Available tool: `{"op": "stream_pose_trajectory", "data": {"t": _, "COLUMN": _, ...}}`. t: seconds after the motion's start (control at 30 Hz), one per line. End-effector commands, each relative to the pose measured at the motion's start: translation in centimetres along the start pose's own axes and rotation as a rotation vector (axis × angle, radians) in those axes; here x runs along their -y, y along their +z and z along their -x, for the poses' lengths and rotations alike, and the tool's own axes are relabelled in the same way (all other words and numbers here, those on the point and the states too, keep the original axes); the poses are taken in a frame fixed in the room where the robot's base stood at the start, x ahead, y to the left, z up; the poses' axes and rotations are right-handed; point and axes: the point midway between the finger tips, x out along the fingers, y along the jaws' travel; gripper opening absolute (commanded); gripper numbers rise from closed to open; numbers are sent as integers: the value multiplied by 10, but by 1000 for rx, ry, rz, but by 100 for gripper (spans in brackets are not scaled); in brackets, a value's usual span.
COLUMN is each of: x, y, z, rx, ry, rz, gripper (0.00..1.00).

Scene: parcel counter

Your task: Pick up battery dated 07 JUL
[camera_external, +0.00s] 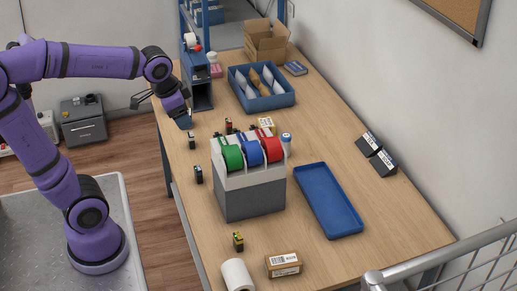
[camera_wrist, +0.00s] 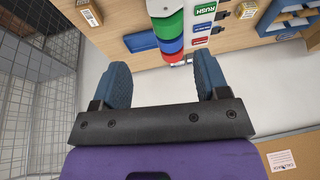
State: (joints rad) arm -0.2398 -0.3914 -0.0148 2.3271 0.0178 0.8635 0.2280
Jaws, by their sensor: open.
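Several small dark upright blocks that look like batteries stand on the counter in the external view. One stands near the left edge (camera_external: 191,141), another below it (camera_external: 198,174), one with a yellowish top at the front (camera_external: 238,241), and one with a red part behind the tape dispenser (camera_external: 229,125). Their dates are too small to read, so I cannot tell which is dated 07 JUL. My gripper (camera_external: 184,119) is above the counter's left edge, apart from the nearest battery. In the wrist view my gripper (camera_wrist: 163,78) has its blue fingers wide apart with nothing between them.
A grey tape dispenser (camera_external: 252,198) with green, blue and red rolls stands mid-counter. An empty blue tray (camera_external: 335,201) lies to its right. A blue bin (camera_external: 283,101) with packets, an open carton (camera_external: 267,45) and a blue shelf (camera_external: 202,96) are behind. A small carton (camera_external: 284,265) lies in front.

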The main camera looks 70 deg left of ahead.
Motion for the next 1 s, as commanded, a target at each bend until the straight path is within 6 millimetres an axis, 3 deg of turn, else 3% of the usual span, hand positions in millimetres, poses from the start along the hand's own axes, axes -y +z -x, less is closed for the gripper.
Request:
{"op": "stream_pose_trajectory", "data": {"t": 0.2, "x": 57, "y": -42, "z": -42, "rx": 76, "ry": -18, "rz": -6, "gripper": 68}}
{"op": "stream_pose_trajectory", "data": {"t": 0.53, "x": 159, "y": -72, "z": -124, "rx": 178, "ry": -12, "rz": -21, "gripper": 68}}
{"op": "stream_pose_trajectory", "data": {"t": 0.77, "x": 238, "y": -66, "z": -192, "rx": 240, "ry": 13, "rz": -27, "gripper": 68}}
{"op": "stream_pose_trajectory", "data": {"t": 1.0, "x": 317, "y": -33, "z": -271, "rx": 292, "ry": 55, "rz": -27, "gripper": 68}}
